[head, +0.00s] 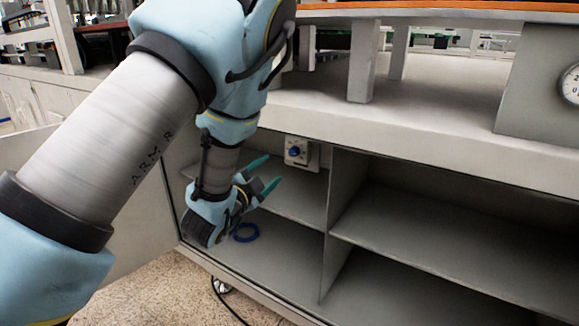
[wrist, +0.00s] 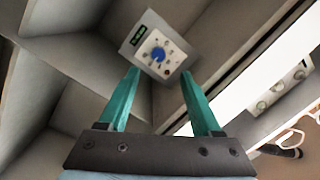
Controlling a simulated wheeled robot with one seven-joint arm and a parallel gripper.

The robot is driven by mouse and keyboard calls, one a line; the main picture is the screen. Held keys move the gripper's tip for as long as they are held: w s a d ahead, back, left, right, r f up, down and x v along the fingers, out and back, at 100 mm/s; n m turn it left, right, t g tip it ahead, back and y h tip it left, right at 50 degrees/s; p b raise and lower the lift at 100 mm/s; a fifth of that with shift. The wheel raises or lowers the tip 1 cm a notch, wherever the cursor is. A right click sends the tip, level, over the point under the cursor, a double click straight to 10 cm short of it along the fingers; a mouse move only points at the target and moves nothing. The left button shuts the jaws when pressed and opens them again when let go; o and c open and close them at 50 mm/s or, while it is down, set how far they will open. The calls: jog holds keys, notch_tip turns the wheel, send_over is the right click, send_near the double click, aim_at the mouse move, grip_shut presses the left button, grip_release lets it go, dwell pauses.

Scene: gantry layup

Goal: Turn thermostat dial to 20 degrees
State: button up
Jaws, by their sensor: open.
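The thermostat is a pale square plate with a blue dial (head: 295,152), fixed at the upper back inside an open cabinet under the bench. In the wrist view the blue dial (wrist: 158,54) sits in the middle of the plate, with small marks around it and a dark display (wrist: 139,40) at one edge. The dial's set value is too small to read. My gripper (head: 264,173) is inside the cabinet opening, to the left of and below the thermostat in the head view. Its teal fingers (wrist: 160,82) are apart and empty, pointing toward the dial without touching it.
Cabinet shelves (head: 430,238) and an upright divider (head: 338,215) stand close to the right. A blue ring (head: 246,232) lies low in the cabinet. An open door (head: 135,230) stands at left. A round gauge (head: 571,84) is on the bench at right.

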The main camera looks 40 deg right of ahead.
aim_at(293, 153)
jog(key=x, duration=1.1)
jog(key=shift+s+d+r+p, duration=0.1)
jog(key=shift+s+r+p, duration=0.05)
jog(key=shift+s+p, duration=0.3)
jog(key=shift+c, duration=0.3)
grip_shut()
